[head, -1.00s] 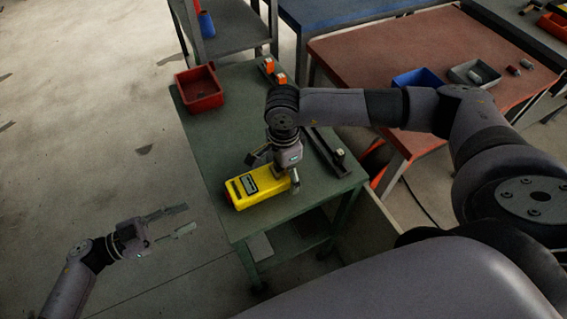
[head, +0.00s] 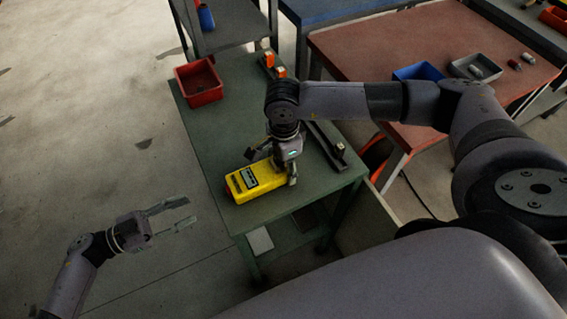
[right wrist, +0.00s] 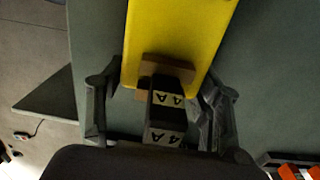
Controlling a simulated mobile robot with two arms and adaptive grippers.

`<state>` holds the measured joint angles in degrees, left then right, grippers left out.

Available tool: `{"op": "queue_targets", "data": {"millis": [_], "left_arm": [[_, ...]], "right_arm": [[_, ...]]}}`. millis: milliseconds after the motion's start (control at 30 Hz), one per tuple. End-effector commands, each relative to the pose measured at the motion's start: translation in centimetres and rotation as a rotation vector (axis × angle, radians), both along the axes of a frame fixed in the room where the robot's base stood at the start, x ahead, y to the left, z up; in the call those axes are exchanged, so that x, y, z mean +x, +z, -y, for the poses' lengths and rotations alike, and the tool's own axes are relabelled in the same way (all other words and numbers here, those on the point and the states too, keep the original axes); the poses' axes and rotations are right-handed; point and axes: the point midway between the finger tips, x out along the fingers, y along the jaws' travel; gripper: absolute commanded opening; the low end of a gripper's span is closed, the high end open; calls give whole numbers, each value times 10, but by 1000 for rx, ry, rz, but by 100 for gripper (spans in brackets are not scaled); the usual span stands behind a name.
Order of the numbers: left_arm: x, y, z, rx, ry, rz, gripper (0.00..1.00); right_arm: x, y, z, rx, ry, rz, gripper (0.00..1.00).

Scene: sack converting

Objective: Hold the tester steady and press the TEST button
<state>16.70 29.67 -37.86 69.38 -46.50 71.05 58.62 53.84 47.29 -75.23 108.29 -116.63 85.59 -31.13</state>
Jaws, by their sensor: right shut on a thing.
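The yellow tester (head: 257,181) lies on the green table (head: 220,136) near its front left edge, with a dark display on top. My right gripper (head: 277,167) is shut on its right end. I cannot make out a TEST button. My left gripper (head: 172,214) is open and empty, over the floor left of the table and apart from the tester.
A red bin (head: 200,85) stands at the table's back left. A dark rail (head: 328,145) lies along the right side, with orange-topped pieces (head: 269,60) behind. A reddish table (head: 440,50) with a blue bin (head: 416,76) is to the right. The table's left middle is clear.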

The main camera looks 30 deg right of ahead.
Motion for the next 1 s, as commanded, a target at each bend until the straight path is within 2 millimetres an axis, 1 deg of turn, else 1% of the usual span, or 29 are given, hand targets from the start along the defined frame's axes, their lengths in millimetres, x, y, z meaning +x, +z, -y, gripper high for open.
{"op": "queue_targets", "data": {"millis": [33,200,700,1000], "left_arm": [[0,0,0,0,0,0,33],[0,0,0,0,0,0,33],[0,0,0,0,0,0,0],[0,0,0,0,0,0,0]], "right_arm": [[0,0,0,0,0,1,31],[0,0,0,0,0,1,21],[0,0,0,0,0,1,20],[0,0,0,0,0,1,20]]}}
